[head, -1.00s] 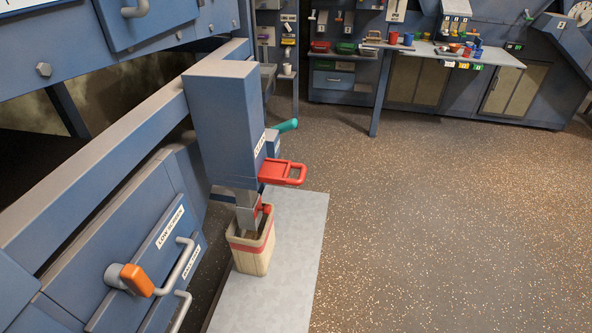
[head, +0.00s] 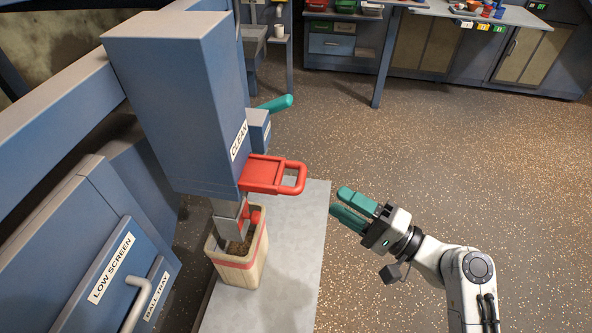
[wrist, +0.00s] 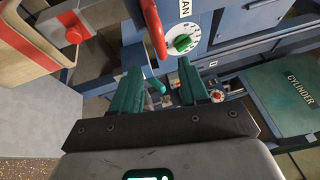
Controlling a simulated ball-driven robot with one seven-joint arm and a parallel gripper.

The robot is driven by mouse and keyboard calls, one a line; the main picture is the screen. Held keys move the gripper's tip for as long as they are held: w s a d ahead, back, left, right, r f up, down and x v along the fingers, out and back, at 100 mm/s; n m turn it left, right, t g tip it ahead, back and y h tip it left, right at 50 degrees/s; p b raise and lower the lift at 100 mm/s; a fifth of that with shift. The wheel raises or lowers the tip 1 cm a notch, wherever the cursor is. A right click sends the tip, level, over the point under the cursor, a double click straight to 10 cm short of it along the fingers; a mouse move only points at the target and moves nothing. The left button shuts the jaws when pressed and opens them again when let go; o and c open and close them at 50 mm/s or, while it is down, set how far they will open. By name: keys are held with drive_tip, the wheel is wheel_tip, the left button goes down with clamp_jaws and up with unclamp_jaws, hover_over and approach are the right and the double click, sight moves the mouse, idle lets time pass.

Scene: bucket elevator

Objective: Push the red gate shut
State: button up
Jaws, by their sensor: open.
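The red gate (head: 268,175) is a flat red slide with a loop handle, sticking out to the right from the lower part of the blue box marked CLEAN (head: 185,110). Its red loop also shows in the wrist view (wrist: 152,28), at the top, just beyond my fingertips. My gripper (head: 338,202) has teal fingers and is open and empty. It is to the right of the gate's handle and a little nearer, with a gap between them in the head view. In the wrist view my fingers (wrist: 160,76) point toward the blue machine.
A tan bucket with a red band (head: 240,268) stands under the spout on a grey slab (head: 300,270), with brown material inside. A red knob (head: 255,215) is on the spout. A teal handle (head: 275,103) sticks out behind. The speckled floor at right is clear.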

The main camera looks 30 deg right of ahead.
sight(301, 176)
drive_tip(key=p+x, duration=0.1)
drive_tip(key=x, duration=0.9)
drive_tip(key=shift+w+a+p, duration=0.15)
drive_tip(key=shift+a+p, duration=0.05)
drive_tip(key=shift+p, duration=0.1)
drive_tip(key=shift+c, duration=0.2)
clamp_jaws()
